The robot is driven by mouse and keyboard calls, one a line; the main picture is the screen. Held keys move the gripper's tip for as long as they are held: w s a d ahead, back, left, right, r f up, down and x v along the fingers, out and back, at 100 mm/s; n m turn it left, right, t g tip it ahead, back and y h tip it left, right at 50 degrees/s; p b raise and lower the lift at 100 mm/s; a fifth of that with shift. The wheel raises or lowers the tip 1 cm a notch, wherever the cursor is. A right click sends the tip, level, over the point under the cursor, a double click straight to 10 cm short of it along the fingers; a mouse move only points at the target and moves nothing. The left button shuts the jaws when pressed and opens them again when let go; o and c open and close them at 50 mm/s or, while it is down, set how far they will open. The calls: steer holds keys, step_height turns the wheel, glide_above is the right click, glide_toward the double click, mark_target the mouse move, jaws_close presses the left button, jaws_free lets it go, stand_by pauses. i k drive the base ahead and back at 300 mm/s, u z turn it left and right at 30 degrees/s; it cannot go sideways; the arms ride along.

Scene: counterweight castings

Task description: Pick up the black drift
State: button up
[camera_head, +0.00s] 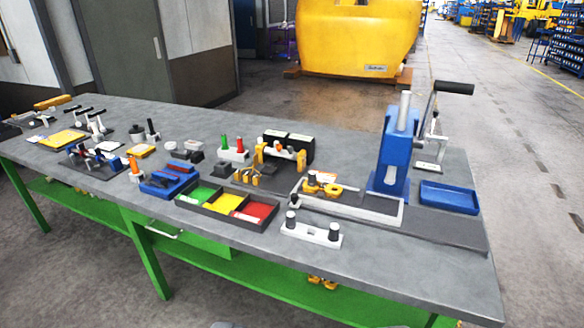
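I cannot single out the black drift for certain; several small dark pieces stand on the grey workbench (400,270). A pale block with two dark-topped upright pegs (312,232) is near the front edge, right of centre. Dark rod-like pieces (88,111) lie at the far left end, too small to tell apart. A rack with red, green and black upright pieces (233,152) stands at the middle. My gripper's fingers do not show, so its state is hidden.
A blue press (393,155) with a black-handled lever rises at the right, beside a blue tray (449,197). A green, yellow and red compartment tray (228,204) sits at the front. A yellow machine (355,38) stands behind. The bench's front right is clear.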

mark_target(311, 181)
steer(key=u, duration=0.2)
steer(key=i, duration=1.4)
steer(key=z, duration=0.5)
steer(key=i, duration=0.65)
steer(key=z, duration=0.35)
